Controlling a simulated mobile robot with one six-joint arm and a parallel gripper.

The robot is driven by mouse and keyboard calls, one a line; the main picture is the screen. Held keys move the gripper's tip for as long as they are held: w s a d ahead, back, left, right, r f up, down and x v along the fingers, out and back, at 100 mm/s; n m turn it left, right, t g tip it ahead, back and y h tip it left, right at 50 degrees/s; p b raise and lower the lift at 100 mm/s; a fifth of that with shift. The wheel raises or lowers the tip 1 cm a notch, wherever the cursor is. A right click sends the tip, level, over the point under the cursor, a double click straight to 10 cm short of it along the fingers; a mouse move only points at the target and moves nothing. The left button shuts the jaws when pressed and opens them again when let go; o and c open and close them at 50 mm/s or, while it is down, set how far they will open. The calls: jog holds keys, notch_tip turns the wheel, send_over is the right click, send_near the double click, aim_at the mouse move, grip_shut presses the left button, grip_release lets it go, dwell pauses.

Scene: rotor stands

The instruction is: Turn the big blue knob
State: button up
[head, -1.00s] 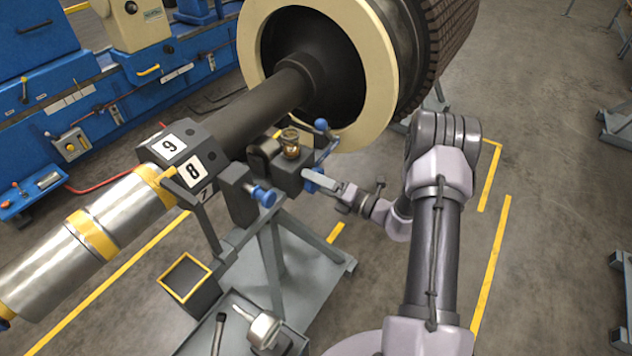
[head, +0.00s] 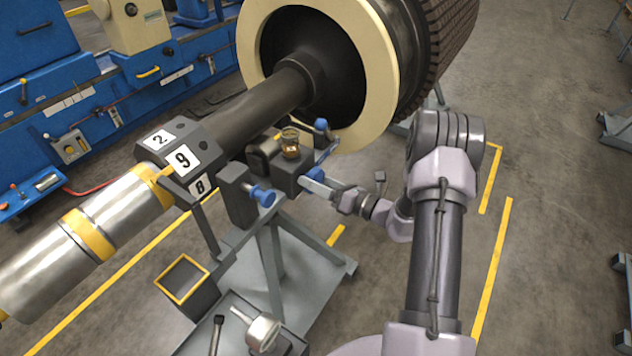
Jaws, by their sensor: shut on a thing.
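The blue knob (head: 312,176) sits on the right side of the dark block under the rotor shaft. My gripper (head: 317,185) is shut on this knob, reaching it from the right; its jaws hide part of it. A second blue knob (head: 262,196) sticks out of the stand to the left, and a third (head: 320,125) is farther back, near the cream ring. The numbered collar (head: 182,158) on the shaft shows 2, 9 and 8.
A small glass cup with amber contents (head: 291,143) stands on the block, close above my gripper. The cream ring (head: 380,100) rises behind. A yellow-rimmed box (head: 182,278) and a tool tray (head: 245,335) are at lower left. Floor at right is open.

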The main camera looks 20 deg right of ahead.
dwell(0.3)
jog(key=o, duration=1.4)
jog(key=p+v, duration=0.4)
jog(key=v, duration=1.3)
jog(key=shift+s+d, duration=0.1)
jog(key=shift+s, duration=0.15)
